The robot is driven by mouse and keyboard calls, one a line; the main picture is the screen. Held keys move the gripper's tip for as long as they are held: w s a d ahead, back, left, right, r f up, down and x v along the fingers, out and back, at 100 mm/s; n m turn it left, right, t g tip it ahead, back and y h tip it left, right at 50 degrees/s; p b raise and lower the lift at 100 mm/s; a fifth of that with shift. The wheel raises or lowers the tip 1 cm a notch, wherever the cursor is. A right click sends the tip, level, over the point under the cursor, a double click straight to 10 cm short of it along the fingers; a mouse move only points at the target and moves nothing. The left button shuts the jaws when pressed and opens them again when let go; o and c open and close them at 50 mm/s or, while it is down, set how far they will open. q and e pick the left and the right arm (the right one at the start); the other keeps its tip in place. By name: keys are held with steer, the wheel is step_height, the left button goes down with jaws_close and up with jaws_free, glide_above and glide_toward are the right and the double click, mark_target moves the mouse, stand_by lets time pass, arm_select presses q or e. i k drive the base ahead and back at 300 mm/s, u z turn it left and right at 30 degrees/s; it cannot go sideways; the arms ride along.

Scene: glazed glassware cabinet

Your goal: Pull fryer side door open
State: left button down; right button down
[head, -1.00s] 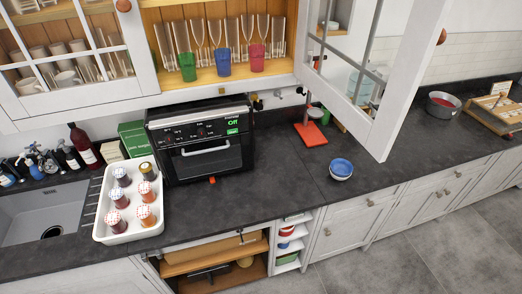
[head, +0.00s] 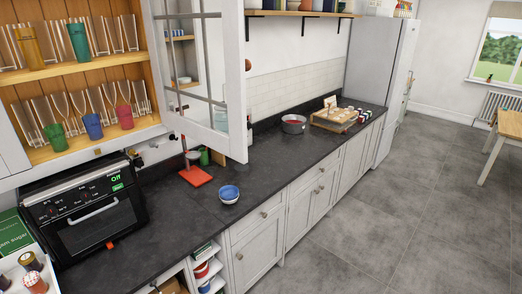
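A black countertop oven-like appliance (head: 90,222), which looks like the fryer, stands on the dark counter at the left in the head view. Its green display reads "Off". Its front door with a pale bar handle (head: 92,213) is closed. A small orange-red piece shows at its lower front edge. Neither of my grippers is in view.
A glazed cabinet door (head: 207,75) hangs open above the counter (head: 170,235). Cups and glasses stand inside the cabinet. Blue bowls (head: 229,194), a red-based stand (head: 195,176) and a pot (head: 293,124) sit on the counter. The floor (head: 400,220) at right is clear.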

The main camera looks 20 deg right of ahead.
mark_target(234, 145)
steer(key=z, duration=0.5)
steer(key=i, duration=0.5)
steer(key=z, duration=0.45)
